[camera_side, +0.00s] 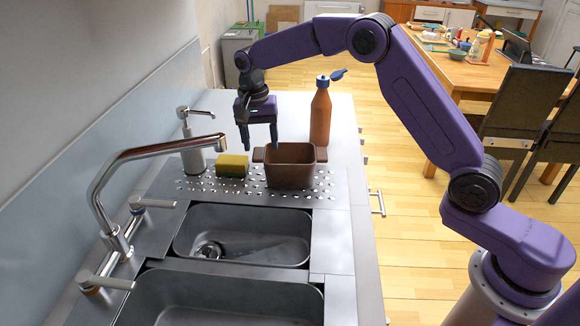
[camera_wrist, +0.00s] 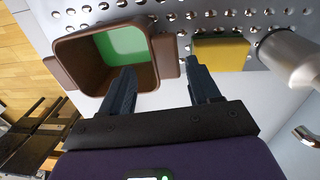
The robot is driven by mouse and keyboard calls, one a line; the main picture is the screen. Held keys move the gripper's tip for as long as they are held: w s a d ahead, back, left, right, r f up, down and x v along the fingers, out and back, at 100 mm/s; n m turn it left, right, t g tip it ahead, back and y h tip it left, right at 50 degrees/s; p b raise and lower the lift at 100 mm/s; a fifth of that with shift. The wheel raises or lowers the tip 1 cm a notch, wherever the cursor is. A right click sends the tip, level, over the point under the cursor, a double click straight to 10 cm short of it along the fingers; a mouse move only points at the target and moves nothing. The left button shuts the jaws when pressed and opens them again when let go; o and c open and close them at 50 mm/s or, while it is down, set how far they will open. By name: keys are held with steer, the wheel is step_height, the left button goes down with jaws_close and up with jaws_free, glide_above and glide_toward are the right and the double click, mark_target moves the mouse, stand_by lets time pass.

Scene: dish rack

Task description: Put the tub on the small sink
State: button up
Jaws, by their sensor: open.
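The brown tub (camera_side: 291,168), with a handle at each side, stands upright on the perforated drainboard. In the wrist view the tub (camera_wrist: 91,78) shows a green patch on its inner bottom. My gripper (camera_side: 259,146) is open and empty, fingers pointing down, above and behind the tub's left handle. In the wrist view my gripper (camera_wrist: 157,76) has its fingertips apart, by the tub's handle on one side and the yellow sponge on the other.
A yellow-green sponge (camera_side: 232,166) lies left of the tub, beside a soap dispenser (camera_side: 192,146). An orange bottle (camera_side: 320,115) stands behind the tub. A curved faucet (camera_side: 150,155) reaches over the sinks from the left. A larger sink (camera_side: 220,300) lies in front of the small one.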

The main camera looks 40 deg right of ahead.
mark_target(260, 152)
steer(key=shift+a+f, duration=0.15)
steer(key=shift+f, duration=2.55)
jaws_close()
steer(key=shift+r, duration=0.1)
steer(key=shift+r, duration=0.4)
step_height(260, 152, up, 2)
steer(key=shift+r, duration=0.15)
steer(key=s+d+r, duration=0.3)
steer(key=s+r, duration=0.6)
steer(key=s, duration=0.4)
steer(key=shift+s+d+r, duration=0.15)
steer(key=shift+s+r, duration=0.2)
steer(key=shift+r, duration=0.05)
